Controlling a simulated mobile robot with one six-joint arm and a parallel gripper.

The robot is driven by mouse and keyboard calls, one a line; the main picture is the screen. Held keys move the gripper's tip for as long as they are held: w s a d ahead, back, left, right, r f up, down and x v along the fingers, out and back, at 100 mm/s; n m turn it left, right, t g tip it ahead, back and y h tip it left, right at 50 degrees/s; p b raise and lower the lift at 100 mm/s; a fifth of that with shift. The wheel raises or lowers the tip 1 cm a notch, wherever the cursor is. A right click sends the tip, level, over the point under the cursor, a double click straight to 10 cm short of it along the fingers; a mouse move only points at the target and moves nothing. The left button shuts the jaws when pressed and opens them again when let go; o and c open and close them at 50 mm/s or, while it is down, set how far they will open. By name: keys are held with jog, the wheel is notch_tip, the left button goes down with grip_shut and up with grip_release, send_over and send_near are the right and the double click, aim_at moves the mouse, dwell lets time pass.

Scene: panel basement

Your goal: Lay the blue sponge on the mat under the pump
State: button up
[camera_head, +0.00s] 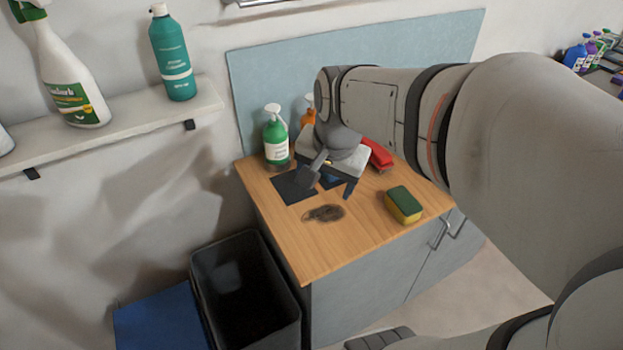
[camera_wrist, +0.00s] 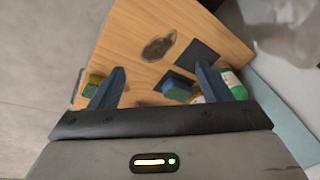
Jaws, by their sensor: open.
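My gripper (camera_head: 325,187) is open and empty over the counter.
A green and yellow sponge (camera_head: 403,205) lies at the right. A red object (camera_head: 378,154) and an orange bottle (camera_head: 308,113) are behind my gripper. A dark stain (camera_head: 323,213) marks the counter (camera_head: 310,250) front. A black bin (camera_head: 245,290) stands below left.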

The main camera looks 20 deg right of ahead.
jog(key=s+a+f+n, duration=0.1)
jog(key=s+f+n, duration=0.1)
jog(key=s+n, duration=0.5)
jog(key=shift+a+n, duration=0.3)
jog(key=shift+n, duration=0.3)
